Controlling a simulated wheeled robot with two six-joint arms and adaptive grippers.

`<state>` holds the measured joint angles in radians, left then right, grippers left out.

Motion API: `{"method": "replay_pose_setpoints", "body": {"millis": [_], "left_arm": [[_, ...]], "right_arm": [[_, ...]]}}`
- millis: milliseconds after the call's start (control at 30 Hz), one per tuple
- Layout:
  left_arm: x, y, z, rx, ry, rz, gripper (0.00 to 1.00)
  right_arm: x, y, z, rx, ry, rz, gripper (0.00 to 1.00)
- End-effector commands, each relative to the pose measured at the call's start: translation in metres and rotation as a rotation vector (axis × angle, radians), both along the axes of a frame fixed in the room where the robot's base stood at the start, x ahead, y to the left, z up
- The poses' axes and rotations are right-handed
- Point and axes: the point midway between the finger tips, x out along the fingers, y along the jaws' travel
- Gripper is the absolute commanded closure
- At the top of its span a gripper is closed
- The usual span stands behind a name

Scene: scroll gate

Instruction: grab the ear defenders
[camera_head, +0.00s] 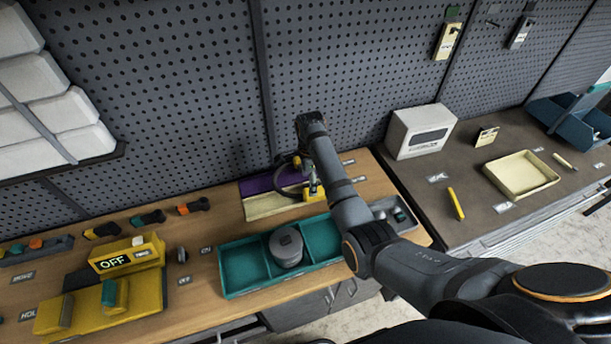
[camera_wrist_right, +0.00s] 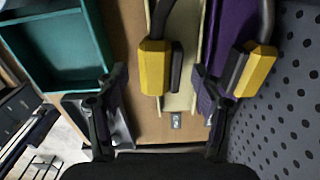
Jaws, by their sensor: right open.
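The ear defenders, with yellow cups and a dark headband, rest at a purple and cream holder (camera_head: 264,205) against the pegboard. In the right wrist view one yellow cup (camera_wrist_right: 154,68) appears between my open fingers, and the other yellow cup (camera_wrist_right: 257,71) is beyond the right-hand finger. My right gripper (camera_wrist_right: 160,88) is open and empty, and I cannot tell whether a finger touches a cup. In the head view my right gripper (camera_head: 313,186) points down over the ear defenders and partly hides them. My left gripper is out of view.
A teal divided tray (camera_head: 240,268) with a grey round container (camera_head: 286,246) is in front of the holder. A yellow device reading OFF (camera_head: 130,258) stands at left. The pegboard (camera_head: 190,90) rises close behind. A white box (camera_head: 420,131) stands on the right bench.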

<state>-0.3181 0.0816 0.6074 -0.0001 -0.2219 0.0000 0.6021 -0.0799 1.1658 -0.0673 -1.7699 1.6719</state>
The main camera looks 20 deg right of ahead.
Motion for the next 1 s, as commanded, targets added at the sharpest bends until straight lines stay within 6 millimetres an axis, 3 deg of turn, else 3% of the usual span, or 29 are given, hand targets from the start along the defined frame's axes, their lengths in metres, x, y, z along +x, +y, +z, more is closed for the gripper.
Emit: {"method": "replay_pose_setpoints", "body": {"millis": [167, 300, 433, 700, 1000], "left_arm": [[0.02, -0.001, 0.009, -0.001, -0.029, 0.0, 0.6], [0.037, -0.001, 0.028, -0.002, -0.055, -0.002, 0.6], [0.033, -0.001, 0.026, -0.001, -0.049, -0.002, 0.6], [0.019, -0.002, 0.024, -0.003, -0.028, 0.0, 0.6], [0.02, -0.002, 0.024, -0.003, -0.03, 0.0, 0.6]], "right_arm": [[-0.003, -0.001, -0.006, -0.001, 0.002, 0.0, 0.32], [-0.01, -0.005, -0.028, -0.001, 0.004, 0.0, 0.32], [-0.009, -0.005, -0.049, 0.0, 0.002, 0.0, 0.32], [-0.008, -0.004, -0.053, 0.0, -0.002, 0.0, 0.33], [-0.008, -0.004, -0.053, 0.0, -0.001, 0.001, 0.74]]}}
